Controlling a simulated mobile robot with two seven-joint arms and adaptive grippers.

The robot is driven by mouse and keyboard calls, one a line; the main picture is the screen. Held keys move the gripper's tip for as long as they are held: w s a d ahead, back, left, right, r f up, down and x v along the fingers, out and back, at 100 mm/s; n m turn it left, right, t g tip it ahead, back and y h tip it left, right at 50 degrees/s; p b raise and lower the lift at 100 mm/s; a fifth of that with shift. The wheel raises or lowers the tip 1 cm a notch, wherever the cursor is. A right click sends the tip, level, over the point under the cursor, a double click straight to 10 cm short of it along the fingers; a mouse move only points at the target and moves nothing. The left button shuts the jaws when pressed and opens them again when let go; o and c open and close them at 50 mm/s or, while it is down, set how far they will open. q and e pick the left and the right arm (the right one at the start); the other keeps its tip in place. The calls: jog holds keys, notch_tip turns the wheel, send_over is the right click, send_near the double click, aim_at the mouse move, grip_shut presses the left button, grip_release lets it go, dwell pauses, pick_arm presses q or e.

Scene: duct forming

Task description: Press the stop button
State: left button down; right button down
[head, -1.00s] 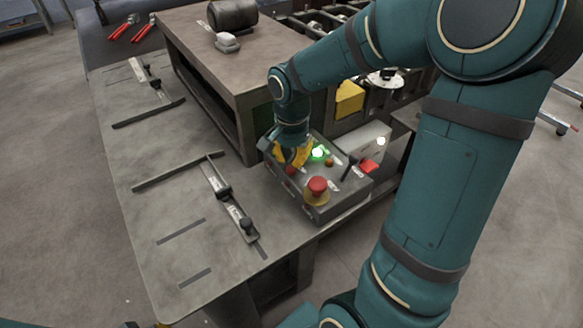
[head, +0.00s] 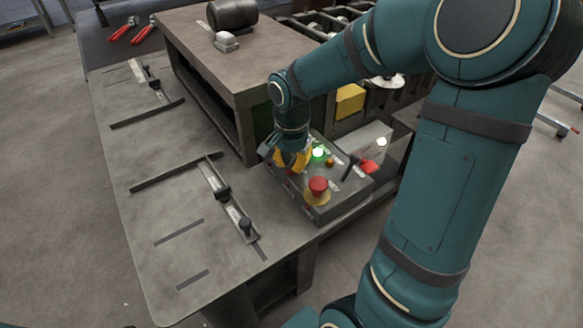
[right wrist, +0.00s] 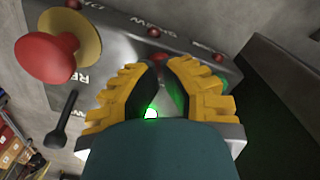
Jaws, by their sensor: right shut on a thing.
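A grey control box (head: 345,195) stands on the bench's right edge. A large red mushroom button (head: 317,185) with a yellow collar sits at its near end. It also shows at the upper left of the right wrist view (right wrist: 47,57). My right gripper (head: 291,166), with yellow fingers, points down at the left part of the box. In the right wrist view its fingertips (right wrist: 168,62) are close together, with a small red button (right wrist: 160,57) at the tips. What they grip is not clear. The mushroom button is apart from the fingers. My left gripper is out of view.
A lit green lamp (head: 318,153) and a black lever (head: 352,165) are on the box. A raised brown block (head: 240,75) stands behind it. Clamp stops (head: 222,195) lie on the bench (head: 150,230), whose left part is mostly flat and clear.

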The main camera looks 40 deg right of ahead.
jog(key=shift+f+b, duration=0.4)
jog(key=shift+f, duration=0.2)
jog(key=shift+r, duration=0.15)
jog(key=shift+r+p, duration=2.7)
jog(key=shift+r, duration=0.7)
